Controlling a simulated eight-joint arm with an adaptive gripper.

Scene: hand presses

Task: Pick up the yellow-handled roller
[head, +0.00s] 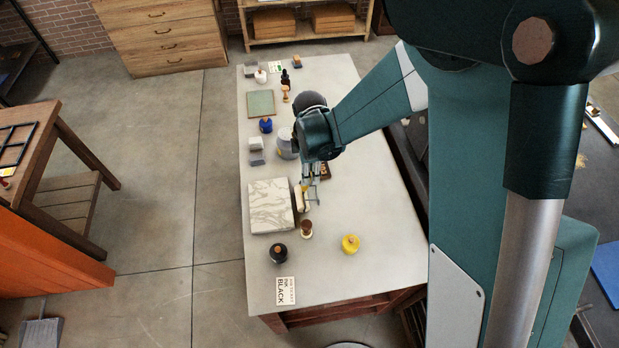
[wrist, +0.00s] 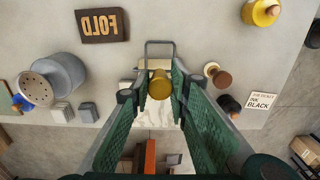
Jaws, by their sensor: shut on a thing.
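The yellow-handled roller shows in the wrist view with its round yellow handle end (wrist: 160,85) between the fingertips of my gripper (wrist: 160,88). Its pale roller and grey wire frame extend beyond the handle. In the head view the roller (head: 301,199) is at the right edge of a marbled slab (head: 270,213), with my gripper (head: 305,184) over its handle. My gripper is shut on the handle. I cannot tell whether the roller touches the table.
On the pale table (head: 340,240), a wooden-knobbed stamp (head: 306,229), a black ink pot (head: 278,252) and a yellow pot (head: 350,243) stand close in front. The table's front right is clear.

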